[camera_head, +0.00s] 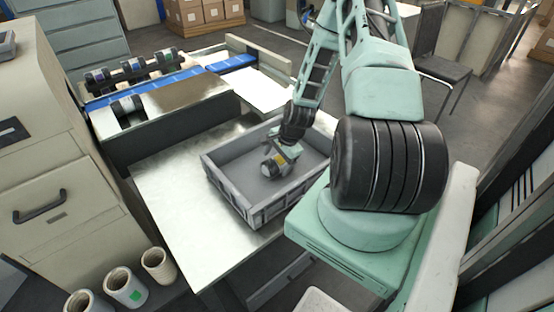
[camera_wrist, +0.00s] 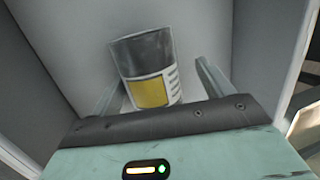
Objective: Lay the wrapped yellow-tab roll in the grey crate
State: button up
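The dark roll with a white label and yellow tab (camera_head: 275,167) is inside the grey crate (camera_head: 247,209), at its floor by the look of it. My gripper (camera_head: 280,158) reaches down into the crate over the roll. In the wrist view, the roll (camera_wrist: 152,72) sits between the two fingers of my gripper (camera_wrist: 160,76), slightly tilted. A clear gap shows between the roll and the right finger; the left finger is close to the roll's left side. The fingers look open around it. The roll's near end is partly hidden by the gripper body.
The crate stands on a metal table (camera_head: 165,190). Behind is a wrapper machine with a blue belt (camera_head: 178,82) and several dark rolls (camera_head: 133,68). Several pale tubes (camera_head: 125,286) stand at the lower left beside a beige cabinet (camera_head: 60,180). The crate holds nothing else visible.

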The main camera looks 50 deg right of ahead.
jog(key=v, duration=1.7)
jog(key=shift+r, duration=0.2)
jog(key=w+a+r+n+g, duration=0.15)
jog(key=a+r+n, duration=0.25)
jog(key=a+n, duration=0.55)
jog(key=w+a+r+n+g, duration=0.1)
jog(key=w+a+r+n, duration=0.2)
jog(key=a, duration=1.2)
jog(key=s+a+r+n, duration=0.3)
jog(key=s+a+n, duration=0.5)
jog(key=a, duration=0.1)
jog(key=s+a+r+n+g, duration=0.1)
jog(key=s+a+r+n, duration=0.3)
jog(key=s+a+n, duration=0.3)
jog(key=shift+s+a+n+h, duration=0.35)
jog(key=shift+s+a, duration=0.15)
jog(key=shift+a, duration=0.55)
